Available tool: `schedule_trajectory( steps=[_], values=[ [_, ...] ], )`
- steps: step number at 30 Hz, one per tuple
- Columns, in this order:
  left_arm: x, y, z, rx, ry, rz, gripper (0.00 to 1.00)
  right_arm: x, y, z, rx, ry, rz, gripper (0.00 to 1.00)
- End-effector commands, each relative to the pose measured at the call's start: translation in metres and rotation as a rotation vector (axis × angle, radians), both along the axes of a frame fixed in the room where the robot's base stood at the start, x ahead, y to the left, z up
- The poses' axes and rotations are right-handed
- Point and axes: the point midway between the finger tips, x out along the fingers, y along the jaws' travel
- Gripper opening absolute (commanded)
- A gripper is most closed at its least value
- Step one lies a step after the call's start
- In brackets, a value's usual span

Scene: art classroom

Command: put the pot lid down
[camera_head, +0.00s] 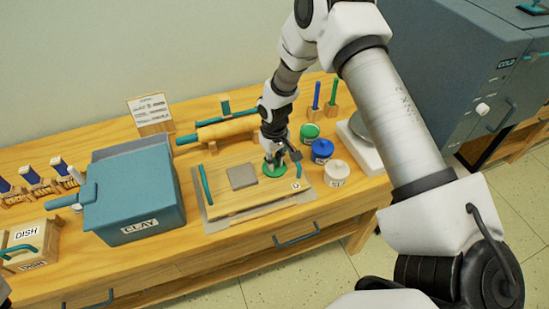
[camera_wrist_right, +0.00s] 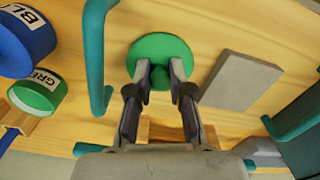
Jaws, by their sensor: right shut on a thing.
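My right gripper (camera_head: 273,158) is shut on the small knob of a round green lid (camera_wrist_right: 150,49). The lid also shows in the head view (camera_head: 273,171), over the right part of the wooden board (camera_head: 225,200). I cannot tell whether the lid touches the board. In the wrist view the fingers (camera_wrist_right: 160,76) close on the knob from both sides. The green pot (camera_head: 309,132) stands behind and to the right of the lid, and its label also shows in the wrist view (camera_wrist_right: 38,92). My left gripper is not in view.
A grey slab (camera_head: 242,177) lies on the board just left of the lid. The board has teal handles (camera_head: 206,184). A blue pot (camera_head: 321,150) and white pot (camera_head: 336,173) stand right of it. A blue clay bin (camera_head: 135,195) stands left, a rolling pin (camera_head: 225,129) behind.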

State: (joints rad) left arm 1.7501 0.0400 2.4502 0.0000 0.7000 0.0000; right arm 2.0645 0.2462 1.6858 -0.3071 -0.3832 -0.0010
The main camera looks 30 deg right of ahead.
Motion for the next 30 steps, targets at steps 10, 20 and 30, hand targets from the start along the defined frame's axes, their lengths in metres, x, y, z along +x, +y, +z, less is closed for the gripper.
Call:
schedule_trajectory(
  steps=[10,20,30],
  values=[
    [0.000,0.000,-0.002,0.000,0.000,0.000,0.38,0.000,0.000,-0.002,0.000,-0.001,0.000,0.45],
    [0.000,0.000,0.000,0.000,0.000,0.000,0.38,0.000,0.000,0.001,0.000,-0.002,0.000,0.45],
    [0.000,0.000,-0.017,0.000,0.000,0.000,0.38,0.002,0.000,0.068,0.000,-0.007,0.000,0.45]
  ],
)
